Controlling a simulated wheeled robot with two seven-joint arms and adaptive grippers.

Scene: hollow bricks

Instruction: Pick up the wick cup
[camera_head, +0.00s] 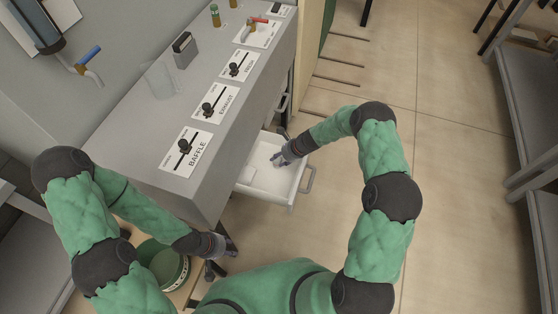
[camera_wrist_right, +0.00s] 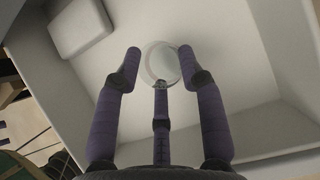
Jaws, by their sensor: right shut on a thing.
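The wick cup (camera_wrist_right: 161,60) is a small round white thing inside the open white drawer (camera_head: 291,198). My right gripper (camera_head: 279,161) reaches into the drawer. In the right wrist view its purple fingers (camera_wrist_right: 160,68) are closed around the cup, with one finger at each side and a third in front. The cup is hidden or too small to tell apart in the head view. My left gripper (camera_head: 213,262) hangs low beside the bench's near end; its fingers are too small to read.
A white rounded block (camera_wrist_right: 82,28) lies in a corner of the drawer. The grey bench (camera_head: 150,110) with labelled sliders stands above the drawer. A green bucket (camera_head: 160,262) is near my left arm. The floor (camera_head: 330,110) to the right is clear.

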